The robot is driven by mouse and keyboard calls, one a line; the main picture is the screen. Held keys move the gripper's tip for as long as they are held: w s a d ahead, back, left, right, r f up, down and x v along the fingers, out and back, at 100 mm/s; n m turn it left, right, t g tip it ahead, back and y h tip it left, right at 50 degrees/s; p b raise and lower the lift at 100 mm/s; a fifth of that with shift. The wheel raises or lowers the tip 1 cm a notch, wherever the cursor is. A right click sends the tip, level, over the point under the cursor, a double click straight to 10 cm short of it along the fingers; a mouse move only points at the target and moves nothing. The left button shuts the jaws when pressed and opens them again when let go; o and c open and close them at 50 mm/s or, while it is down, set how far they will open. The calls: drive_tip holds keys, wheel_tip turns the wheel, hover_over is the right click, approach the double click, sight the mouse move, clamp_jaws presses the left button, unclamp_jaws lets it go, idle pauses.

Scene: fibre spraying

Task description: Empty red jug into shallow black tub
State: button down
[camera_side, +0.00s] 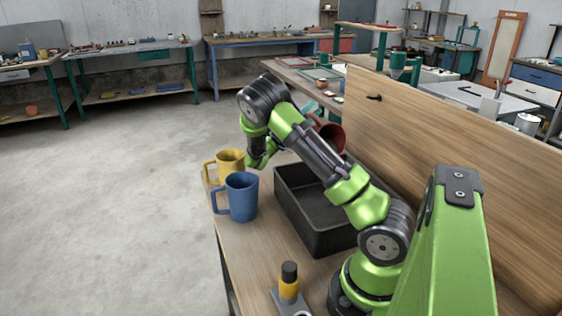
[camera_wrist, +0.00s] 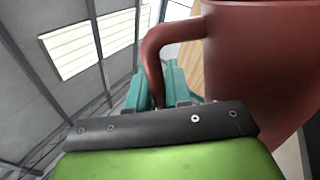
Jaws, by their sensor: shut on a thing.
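The red jug (camera_side: 331,134) is held up above the far part of the black tub (camera_side: 318,238). It looks tilted in the side view, and my arm hides part of it. In the wrist view the jug (camera_wrist: 262,70) fills the right side. My gripper (camera_wrist: 168,88) has its teal fingers shut on the jug's handle. In the side view a teal finger (camera_side: 309,111) shows beside the jug. The tub stands on the wooden bench, with its far right part behind my arm. The jug's contents and any flow are not visible.
A blue jug (camera_side: 241,196) and a yellow jug (camera_side: 230,164) stand left of the tub. A black-and-yellow object (camera_side: 289,283) stands at the front of the bench. A wooden panel (camera_side: 450,140) rises along the bench's right side.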

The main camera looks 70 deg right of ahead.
sight(314, 119)
drive_tip(key=shift+s+a+m+g, duration=0.25)
drive_tip(key=shift+m+g, duration=0.15)
drive_tip(key=shift+m, duration=0.3)
drive_tip(key=shift+s+a+m+g+y, duration=0.7)
drive_tip(key=shift+s+a+m+g, duration=0.25)
drive_tip(key=shift+m, duration=0.45)
drive_tip(key=shift+s+a+r+m+g+y, duration=0.3)
drive_tip(key=shift+r+m+g+y, duration=0.1)
drive_tip(key=shift+m, duration=0.4)
drive_tip(key=shift+s+a+r+m+g+y, duration=0.25)
drive_tip(key=shift+a+m+g+y, duration=0.1)
drive_tip(key=shift+m, duration=0.45)
drive_tip(key=shift+s+a+f+m+g+y, duration=0.1)
drive_tip(key=shift+s+a+m+g+y, duration=0.2)
drive_tip(key=shift+m+g, duration=0.3)
